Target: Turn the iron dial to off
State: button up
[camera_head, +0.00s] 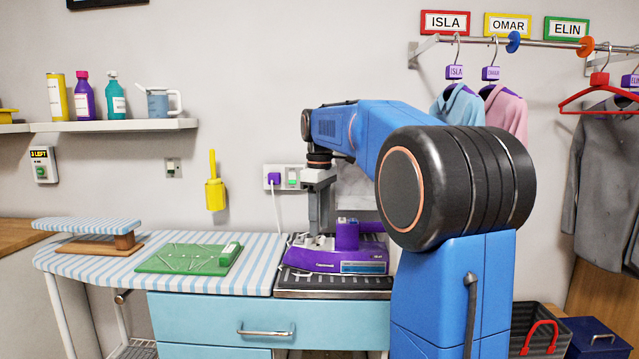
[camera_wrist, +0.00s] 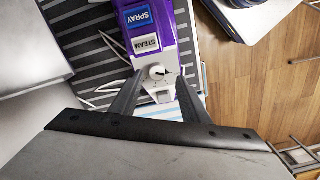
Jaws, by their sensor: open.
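The purple iron (camera_head: 362,255) rests on the dark striped metal rest at the right end of the ironing board. In the wrist view the purple iron (camera_wrist: 181,20) shows blue SPRAY and grey STEAM buttons. Its round white dial (camera_wrist: 157,72) has a dark pointer mark; the setting is too small to read. My gripper (camera_wrist: 160,76) is open, its two dark fingers on either side of the dial. I cannot tell whether they touch it. In the head view my gripper (camera_head: 319,232) is above the iron's left end, and the dial is hidden.
A green mat (camera_head: 187,259) lies left on the striped board (camera_head: 255,262). A wall socket (camera_head: 285,178) with a purple plug and cord is behind the iron. A shelf (camera_head: 120,126) with bottles is at upper left. Hanging clothes (camera_head: 600,165) and a dark crate (camera_head: 532,325) are at right.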

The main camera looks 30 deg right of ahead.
aim_at(319, 238)
notch_tip(319, 238, up, 14)
dwell(0.4)
jog(key=shift+a, duration=0.1)
dwell(0.4)
jog(key=s+a+f+m+t, duration=0.35)
jog(key=s+a+f, duration=0.75)
jog(key=s+f, duration=0.4)
jog(key=s+a+f+m, duration=0.1)
jog(key=s+a+f, duration=0.1)
jog(key=s+f, duration=0.5)
jog(key=s+a+f+m+t, duration=0.1)
jog(key=s+a+f+m, duration=0.1)
jog(key=s+f, duration=0.6)
notch_tip(319, 238, down, 5)
jog(key=shift+s+a+r, duration=0.2)
jog(key=shift+a, duration=0.2)
